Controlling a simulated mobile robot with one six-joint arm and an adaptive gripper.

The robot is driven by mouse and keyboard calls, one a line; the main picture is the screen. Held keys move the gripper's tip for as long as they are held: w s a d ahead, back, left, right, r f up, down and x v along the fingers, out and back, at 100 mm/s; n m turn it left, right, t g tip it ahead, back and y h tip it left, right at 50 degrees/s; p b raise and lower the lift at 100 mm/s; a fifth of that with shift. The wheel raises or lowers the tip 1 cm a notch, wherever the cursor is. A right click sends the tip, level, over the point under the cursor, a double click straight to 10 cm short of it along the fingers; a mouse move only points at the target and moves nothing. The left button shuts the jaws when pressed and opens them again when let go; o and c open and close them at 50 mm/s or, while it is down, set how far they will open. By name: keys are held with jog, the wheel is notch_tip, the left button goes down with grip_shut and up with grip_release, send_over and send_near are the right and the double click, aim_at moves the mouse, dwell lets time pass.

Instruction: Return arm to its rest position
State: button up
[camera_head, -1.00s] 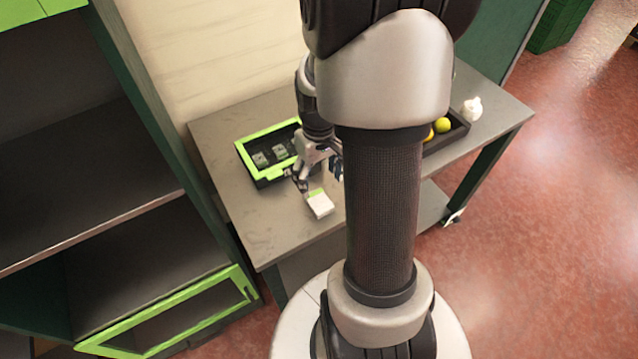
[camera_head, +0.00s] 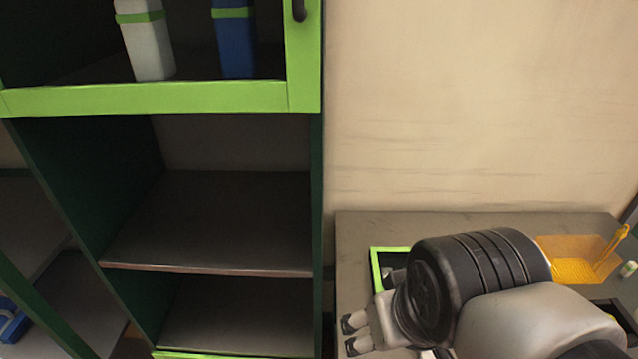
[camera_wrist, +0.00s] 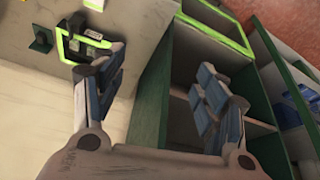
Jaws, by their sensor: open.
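My gripper (camera_wrist: 162,62) is open and empty in the wrist view, its two blue-grey fingers spread wide with nothing between them. In the head view, my arm fills the lower right in front of the grey table (camera_head: 365,228), and part of the hand shows at its left end. A green-rimmed black tray (camera_head: 374,262) is mostly hidden behind my arm. The tray (camera_wrist: 62,48) shows at the upper left of the wrist view, beyond the left finger.
A dark green cabinet (camera_head: 316,190) with empty lower shelves stands left of the table. Its upper compartment holds a white bottle (camera_head: 148,45) and a blue bottle (camera_head: 235,40). A yellow basket (camera_head: 575,248) stands at the table's right. The wall above the table is clear.

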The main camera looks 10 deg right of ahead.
jog(key=shift+s+a+r, duration=0.15)
jog(key=shift+s+a, duration=0.3)
jog(key=shift+s, duration=0.15)
